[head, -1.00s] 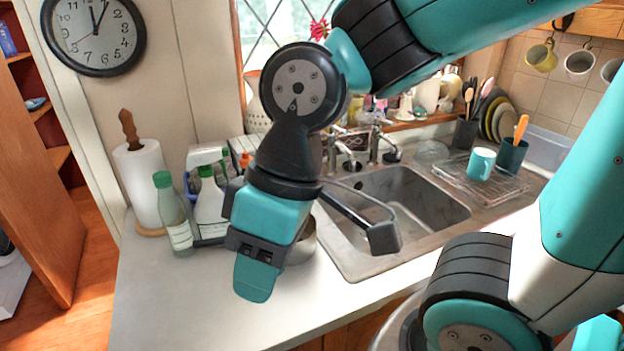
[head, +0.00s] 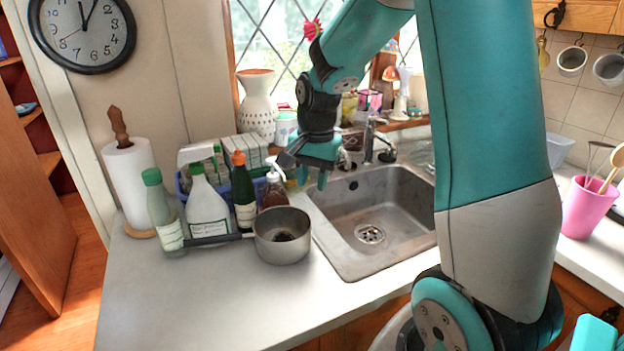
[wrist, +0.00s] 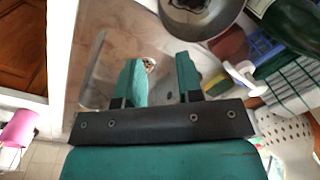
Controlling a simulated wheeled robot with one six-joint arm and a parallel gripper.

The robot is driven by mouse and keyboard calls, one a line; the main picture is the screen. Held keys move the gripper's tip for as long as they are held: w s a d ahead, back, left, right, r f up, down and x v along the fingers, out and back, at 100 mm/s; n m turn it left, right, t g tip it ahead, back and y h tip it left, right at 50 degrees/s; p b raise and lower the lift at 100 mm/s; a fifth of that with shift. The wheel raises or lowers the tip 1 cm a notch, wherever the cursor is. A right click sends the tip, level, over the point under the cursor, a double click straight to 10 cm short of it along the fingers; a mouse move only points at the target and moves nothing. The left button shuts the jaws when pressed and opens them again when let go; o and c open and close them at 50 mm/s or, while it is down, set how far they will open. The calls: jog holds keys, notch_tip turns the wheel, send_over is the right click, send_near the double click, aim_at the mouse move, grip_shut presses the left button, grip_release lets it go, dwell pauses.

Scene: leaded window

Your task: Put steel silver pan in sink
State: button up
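The steel silver pan (head: 282,246) stands upright on the counter just left of the sink, its dark handle pointing left past the bottles. Something dark shows inside it. Its rounded body also shows at the top of the wrist view (wrist: 203,22). The sink (head: 378,205) is an empty steel basin with a round drain; part of it shows in the wrist view (wrist: 112,62). My gripper (head: 305,172) is above the sink's back left corner, behind and above the pan and apart from it. In the wrist view my gripper (wrist: 161,72) has its fingers apart with nothing between them.
Bottles (head: 207,212) and a soap dispenser (head: 273,188) crowd behind the pan and its handle. The faucet (head: 369,142) rises behind the sink. A pink cup (head: 585,207) stands at the right. The front left counter (head: 190,300) is clear.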

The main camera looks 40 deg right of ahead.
aim_at(307, 250)
jog(key=f, duration=0.5)
jog(key=f+p, duration=0.1)
jog(key=f, duration=0.5)
jog(key=w+f+p, duration=0.1)
jog(key=f, duration=0.5)
jog(key=shift+a+f, duration=0.2)
jog(key=shift+a, duration=0.1)
jog(key=shift+c, duration=0.3)
grip_shut()
